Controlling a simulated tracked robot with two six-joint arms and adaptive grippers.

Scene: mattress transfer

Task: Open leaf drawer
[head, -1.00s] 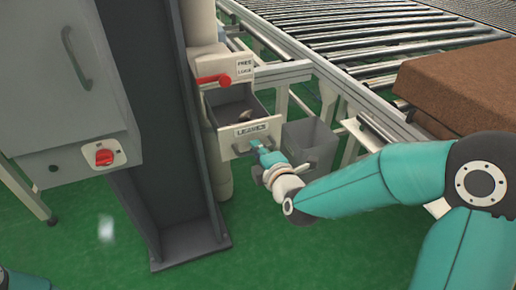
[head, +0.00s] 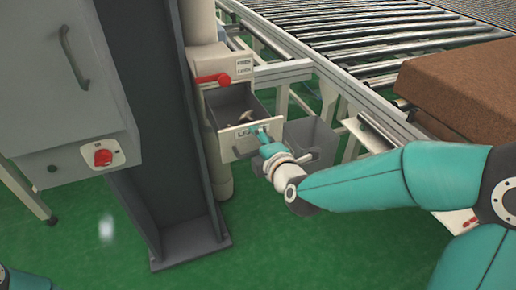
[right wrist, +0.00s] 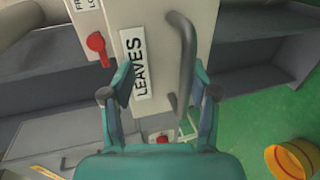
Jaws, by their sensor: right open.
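The leaf drawer (head: 232,148), with a cream front labelled LEAVES, stands pulled out from its cabinet in the head view. Small items lie inside it. My right gripper (head: 262,133) is at the drawer front and covers part of the label. In the right wrist view the drawer front (right wrist: 149,22) lies ahead of my open right gripper (right wrist: 160,75). The dark curved handle (right wrist: 184,60) shows between the fingers, nearer the right one. I cannot tell whether a finger touches it. My left gripper is not in view.
A red lever (head: 212,79) sits above the drawer. A grey bin (head: 312,143) stands right of it, and a dark column (head: 150,120) left of it. A roller conveyor (head: 365,35) and a brown mattress (head: 460,90) are at the right. Green floor is clear in front.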

